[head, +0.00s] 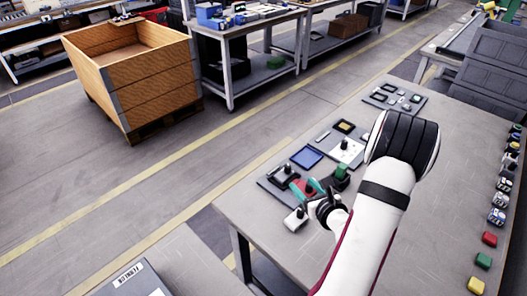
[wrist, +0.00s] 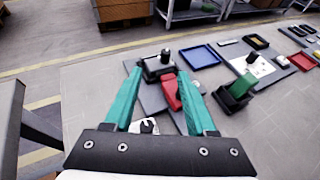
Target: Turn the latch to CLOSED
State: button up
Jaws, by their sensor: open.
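A red lever-like piece (wrist: 171,92), which looks like the latch, lies on a dark plate beside a black block with a round knob (wrist: 158,66). The red piece also shows in the head view (head: 302,188), partly behind my fingers. I cannot read any OPEN or CLOSED marking. My gripper (wrist: 161,74) has its two teal fingers spread apart. In the wrist view the red piece and black block appear between them, with nothing gripped. Whether a finger touches the red piece I cannot tell. My gripper in the head view (head: 313,186) is low over the table's near-left edge.
A white block with a dark knob (head: 296,218) sits near the table edge. A green piece in a black holder (wrist: 236,92) stands close on the right. A blue tray (wrist: 200,57) and a white panel (head: 346,150) lie beyond. Several coloured pieces line the table's right side.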

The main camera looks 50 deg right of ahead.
aim_at(288, 167)
jog(key=shift+m, duration=0.3)
jog(key=x, duration=1)
jog(key=s+d+x, duration=0.1)
jog(key=x, duration=0.4)
jog(key=shift+w+d+f, duration=0.2)
jog(key=shift+w+f, duration=0.1)
jog(key=shift+f, duration=0.2)
jog(key=shift+c, duration=0.3)
grip_shut()
